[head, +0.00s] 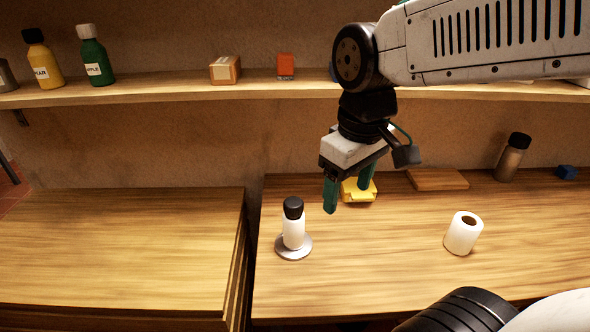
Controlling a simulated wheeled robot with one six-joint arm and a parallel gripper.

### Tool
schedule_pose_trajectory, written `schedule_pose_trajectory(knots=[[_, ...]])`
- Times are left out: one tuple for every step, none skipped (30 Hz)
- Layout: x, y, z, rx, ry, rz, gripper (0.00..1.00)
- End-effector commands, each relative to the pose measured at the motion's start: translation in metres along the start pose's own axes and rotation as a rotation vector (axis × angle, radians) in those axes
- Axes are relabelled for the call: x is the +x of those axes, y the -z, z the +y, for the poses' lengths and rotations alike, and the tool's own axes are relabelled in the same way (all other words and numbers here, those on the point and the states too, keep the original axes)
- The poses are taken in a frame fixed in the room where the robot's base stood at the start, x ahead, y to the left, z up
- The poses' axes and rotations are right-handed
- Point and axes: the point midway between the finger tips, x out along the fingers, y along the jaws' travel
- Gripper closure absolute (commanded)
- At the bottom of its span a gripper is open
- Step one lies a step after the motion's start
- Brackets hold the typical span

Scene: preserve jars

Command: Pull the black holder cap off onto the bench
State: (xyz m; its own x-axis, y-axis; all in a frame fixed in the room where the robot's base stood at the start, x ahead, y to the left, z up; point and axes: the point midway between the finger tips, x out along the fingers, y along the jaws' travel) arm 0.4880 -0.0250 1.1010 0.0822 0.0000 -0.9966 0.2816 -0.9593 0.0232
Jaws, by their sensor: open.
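The black holder cap (293,207) sits on top of a white cylinder (294,233). The cylinder stands upright on a round grey base (294,252) on the right-hand wooden bench (360,275), near its left edge. My gripper (348,197) points down, open and empty, with green fingers. In the picture it is to the right of the cap and apart from it. Its right finger overlaps a yellow object (358,192) on the bench behind, which is partly hidden.
A white roll (463,233) stands to the right on the bench. A wooden board (438,180), a grey bottle with a black cap (512,157) and a blue block (566,172) are at the back. A shelf (160,91) with bottles and boxes runs above. The left bench (110,245) is bare.

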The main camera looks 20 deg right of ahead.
Motion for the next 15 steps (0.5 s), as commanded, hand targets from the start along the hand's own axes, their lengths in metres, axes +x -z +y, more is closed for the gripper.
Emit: schedule_pose_trajectory(knots=[[0.006,0.018,0.005,-0.061,0.005,-0.017,0.32],[0.009,0.028,0.007,-0.101,0.008,-0.021,0.32],[0.013,0.042,0.011,-0.155,0.010,-0.027,0.32],[0.018,0.052,0.013,-0.195,0.013,-0.031,0.32],[0.022,0.062,0.014,-0.236,0.016,-0.036,0.32],[0.028,0.075,0.017,-0.290,0.019,-0.040,0.32],[0.034,0.085,0.018,-0.330,0.022,-0.045,0.32],[0.039,0.094,0.019,-0.370,0.025,-0.047,0.32],[0.046,0.106,0.020,-0.420,0.029,-0.052,0.32],[0.052,0.115,0.021,-0.455,0.031,-0.055,0.32],[0.057,0.122,0.022,-0.489,0.034,-0.057,0.32],[0.064,0.132,0.022,-0.530,0.037,-0.060,0.32],[0.069,0.138,0.023,-0.557,0.040,-0.062,0.32],[0.074,0.143,0.023,-0.583,0.042,-0.064,0.32],[0.079,0.150,0.023,-0.613,0.044,-0.065,0.32]])
